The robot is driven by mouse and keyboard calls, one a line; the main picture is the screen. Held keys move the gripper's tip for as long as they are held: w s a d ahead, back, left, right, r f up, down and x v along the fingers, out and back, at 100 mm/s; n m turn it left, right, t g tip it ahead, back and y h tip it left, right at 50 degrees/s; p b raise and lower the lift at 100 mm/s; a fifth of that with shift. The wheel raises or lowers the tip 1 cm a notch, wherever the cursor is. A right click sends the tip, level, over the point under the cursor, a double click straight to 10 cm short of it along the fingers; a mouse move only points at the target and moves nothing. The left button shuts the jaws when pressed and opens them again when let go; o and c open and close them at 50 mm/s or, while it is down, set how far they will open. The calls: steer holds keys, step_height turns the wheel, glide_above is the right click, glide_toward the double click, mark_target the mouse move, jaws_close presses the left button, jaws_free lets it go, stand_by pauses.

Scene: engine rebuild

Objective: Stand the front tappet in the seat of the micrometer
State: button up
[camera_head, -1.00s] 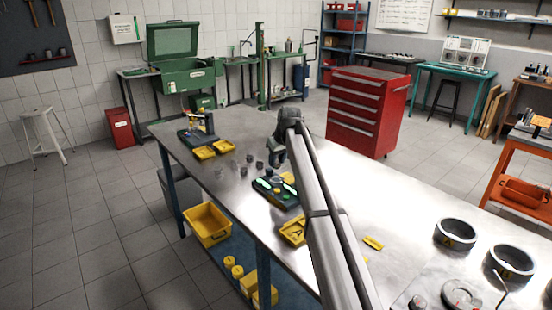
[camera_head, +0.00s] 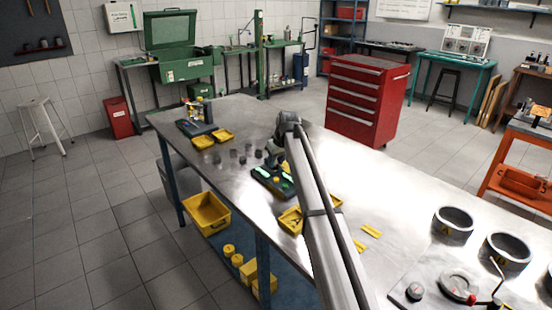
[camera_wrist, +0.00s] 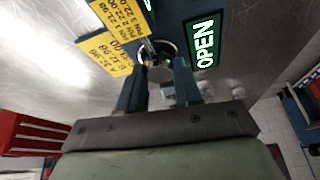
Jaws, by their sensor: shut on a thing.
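My gripper (camera_head: 273,160) is low over the dark board with green labels (camera_head: 262,184) in the middle of the bench. In the wrist view my gripper (camera_wrist: 156,72) is shut on a small round metal piece, seemingly a tappet (camera_wrist: 158,48), seen nearly end-on between the fingertips. A lit green OPEN display (camera_wrist: 206,43) and a yellow number card (camera_wrist: 108,53) lie beside it. I cannot tell whether the tappet touches the board. Several other dark cylinders (camera_head: 258,153) stand on the bench to the left. A micrometer is not clearly recognisable; the fingers hide the spot under the tappet.
Two yellow trays (camera_head: 203,141) and a dark stand (camera_head: 197,127) are at the bench's far left end. Large rings (camera_head: 453,222) and a dial gauge (camera_head: 458,286) are at the right. A red cabinet (camera_head: 366,100) stands behind.

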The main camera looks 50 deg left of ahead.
steer(key=o, duration=1.1)
steer(key=v, duration=1.3)
steer(key=shift+d+r, duration=0.2)
steer(key=shift+r, duration=0.15)
steer(key=shift+s, duration=0.1)
